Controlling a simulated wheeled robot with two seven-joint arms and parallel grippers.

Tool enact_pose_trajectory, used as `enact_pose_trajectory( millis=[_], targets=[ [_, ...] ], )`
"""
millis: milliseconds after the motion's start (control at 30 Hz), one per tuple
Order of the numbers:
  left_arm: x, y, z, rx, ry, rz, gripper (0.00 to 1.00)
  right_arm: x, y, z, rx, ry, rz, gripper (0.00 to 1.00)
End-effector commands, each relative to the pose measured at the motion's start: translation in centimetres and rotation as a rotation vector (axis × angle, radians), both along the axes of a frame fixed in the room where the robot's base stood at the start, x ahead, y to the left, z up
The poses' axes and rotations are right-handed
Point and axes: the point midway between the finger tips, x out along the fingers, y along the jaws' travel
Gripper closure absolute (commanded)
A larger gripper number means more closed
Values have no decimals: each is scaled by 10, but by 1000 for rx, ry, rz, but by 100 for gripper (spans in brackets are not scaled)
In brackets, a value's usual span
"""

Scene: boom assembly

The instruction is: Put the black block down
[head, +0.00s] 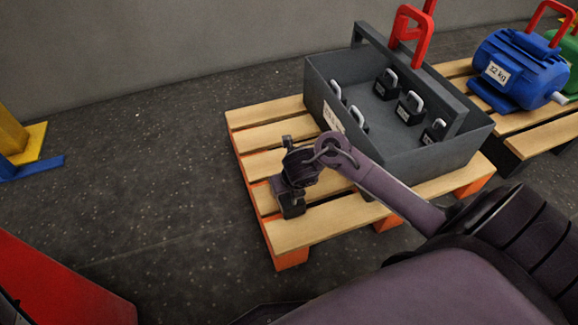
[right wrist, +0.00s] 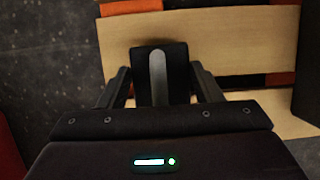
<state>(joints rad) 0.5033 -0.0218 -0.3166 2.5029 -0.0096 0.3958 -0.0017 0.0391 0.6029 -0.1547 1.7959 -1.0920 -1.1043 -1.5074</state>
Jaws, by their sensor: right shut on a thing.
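The black block (head: 291,206) is at the left front part of the wooden pallet (head: 320,228), below my right gripper (head: 290,188). In the right wrist view the black block (right wrist: 144,84), with a grey handle (right wrist: 158,75) along its middle, sits between the two fingers of my right gripper (right wrist: 160,82), which is shut on it. The block is over the pale planks (right wrist: 231,45); whether its underside touches them I cannot tell. My left gripper is not in view.
A grey toolbox (head: 420,160) holding several black blocks with handles (head: 386,84) stands on the pallet, right of my gripper. A blue motor (head: 520,70) sits on another pallet behind. A yellow and blue object (head: 20,145) is at the left. Dark floor lies left of the pallet.

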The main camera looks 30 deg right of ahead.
Motion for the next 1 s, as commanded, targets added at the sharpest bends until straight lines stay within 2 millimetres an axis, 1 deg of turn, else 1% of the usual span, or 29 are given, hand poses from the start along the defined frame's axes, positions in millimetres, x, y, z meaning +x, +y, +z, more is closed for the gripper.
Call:
enact_pose_trajectory(
  millis=[33, 67, 200, 233, 467, 567, 633, 700, 767, 900, 1000],
  targets=[
    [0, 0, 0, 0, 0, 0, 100, 4, 0, 5, 1, -16, -3, 100],
    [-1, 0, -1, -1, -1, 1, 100, 0, 0, -2, 0, 0, 0, 40],
    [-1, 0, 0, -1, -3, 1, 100, 0, 0, -1, 0, 0, 0, 22],
    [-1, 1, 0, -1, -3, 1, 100, 0, 0, -1, 0, 0, 0, 19],
    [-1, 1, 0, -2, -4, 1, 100, 0, 0, -1, 0, 0, 0, 19],
    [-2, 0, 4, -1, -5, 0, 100, -1, 0, 3, 0, 0, 1, 19],
    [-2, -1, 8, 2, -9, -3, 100, -2, 1, 10, -1, 0, 2, 19],
    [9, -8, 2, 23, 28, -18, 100, -5, 1, 19, -1, -1, 3, 19],
    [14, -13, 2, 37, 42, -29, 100, -9, 2, 30, -2, 0, 2, 19],
    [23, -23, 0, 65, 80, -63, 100, -19, 4, 57, -2, 1, 3, 19],
    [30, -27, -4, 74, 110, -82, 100, -26, 6, 74, -1, 0, 4, 19]
  ],
)
